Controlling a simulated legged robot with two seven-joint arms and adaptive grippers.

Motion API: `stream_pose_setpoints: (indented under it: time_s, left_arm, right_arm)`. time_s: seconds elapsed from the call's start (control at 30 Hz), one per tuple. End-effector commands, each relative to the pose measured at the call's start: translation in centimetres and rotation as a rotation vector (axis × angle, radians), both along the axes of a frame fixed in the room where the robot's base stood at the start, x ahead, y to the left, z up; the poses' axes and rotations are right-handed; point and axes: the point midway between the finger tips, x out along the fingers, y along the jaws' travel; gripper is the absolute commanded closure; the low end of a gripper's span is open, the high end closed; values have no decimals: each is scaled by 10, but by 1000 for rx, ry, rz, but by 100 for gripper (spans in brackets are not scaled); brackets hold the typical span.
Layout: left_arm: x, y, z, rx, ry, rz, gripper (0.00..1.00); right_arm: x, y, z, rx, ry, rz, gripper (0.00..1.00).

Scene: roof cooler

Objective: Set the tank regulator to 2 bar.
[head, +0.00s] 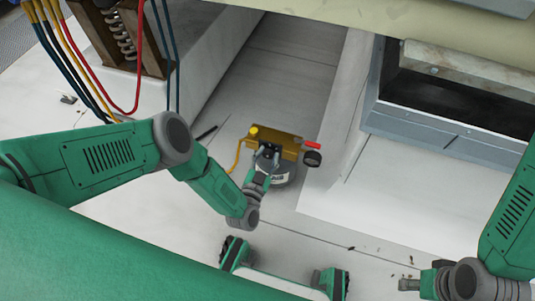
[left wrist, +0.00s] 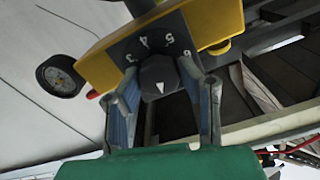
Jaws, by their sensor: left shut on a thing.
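The yellow tank regulator (head: 286,145) sits on top of a small grey tank with a white label, on the roof floor near the middle of the head view. My left gripper (head: 268,158) reaches it from the near side. In the left wrist view its two fingers (left wrist: 162,108) are shut on the regulator's dark knob (left wrist: 158,72). A small white triangle shows on the knob. White digits, some hard to read, stand on the grey dial plate (left wrist: 145,42) around it. A round black gauge (left wrist: 60,76) is at the left. My right gripper (head: 422,284) is at lower right, away from the regulator.
A red handle (head: 312,145) sticks out right of the regulator, and a yellow hose (head: 238,156) leaves it at the left. A grey open-topped housing (head: 450,130) stands at right. A brown spring mount (head: 118,40) and hanging cables are at upper left.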

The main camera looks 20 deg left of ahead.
Motion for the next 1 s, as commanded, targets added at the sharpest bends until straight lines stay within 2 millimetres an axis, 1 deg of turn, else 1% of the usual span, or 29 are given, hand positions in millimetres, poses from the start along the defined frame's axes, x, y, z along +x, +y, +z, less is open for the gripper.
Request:
stream_pose_setpoints:
  time_s: [0.1,0.43,1.0]
  left_arm:
    - [-1,-3,0,109,-2,-6,97]
    - [-1,-4,-1,424,-12,-6,97]
    - [-2,-6,-5,961,-29,-8,97]
  right_arm:
    - [0,0,4,0,0,0,60]
    - [0,0,7,0,0,0,60]
    - [0,0,1,0,0,0,60]
